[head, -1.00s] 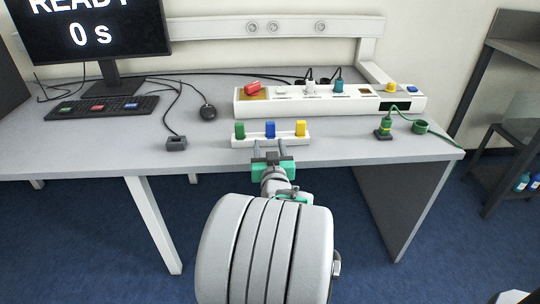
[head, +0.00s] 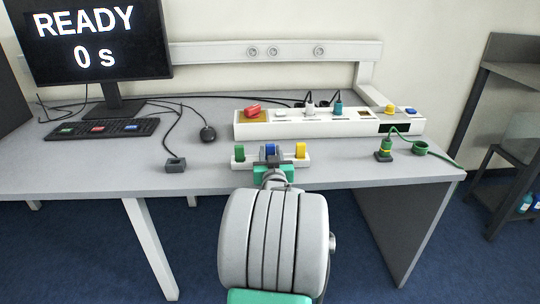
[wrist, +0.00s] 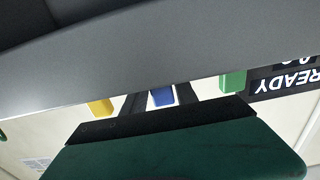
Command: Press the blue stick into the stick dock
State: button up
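The blue stick (head: 270,149) stands in a white holder (head: 304,162) on the table, between a green stick (head: 239,153) and a yellow stick (head: 300,151). My gripper (head: 271,154) is at the holder, with its fingers on either side of the blue stick. In the wrist view the blue stick (wrist: 162,96) shows between the two dark fingers (wrist: 159,101), with a visible gap on one side, so the gripper looks open. The fingers' lower contact is hidden. I cannot tell for sure which fixture is the stick dock.
Behind the holder stands a long white panel (head: 350,128) with a red part (head: 252,110), plugs and a yellow button (head: 390,109). A green plug (head: 384,150) and a green ring (head: 419,148) lie right. The monitor (head: 95,40) reads READY, 0 s.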

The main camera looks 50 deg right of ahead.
aim_at(272, 145)
grip_shut()
dwell(0.3)
jog(key=shift+r, duration=0.55)
jog(key=r, duration=0.1)
jog(key=r+p, duration=0.1)
jog(key=r, duration=0.1)
jog(key=shift+s, duration=0.25)
jog(key=s+r+p, duration=0.1)
jog(key=s+r, duration=0.3)
jog(key=s, duration=0.2)
jog(key=s+a+r+p, duration=0.1)
jog(key=s+r, duration=0.4)
jog(key=s, duration=0.2)
jog(key=shift+s, duration=0.2)
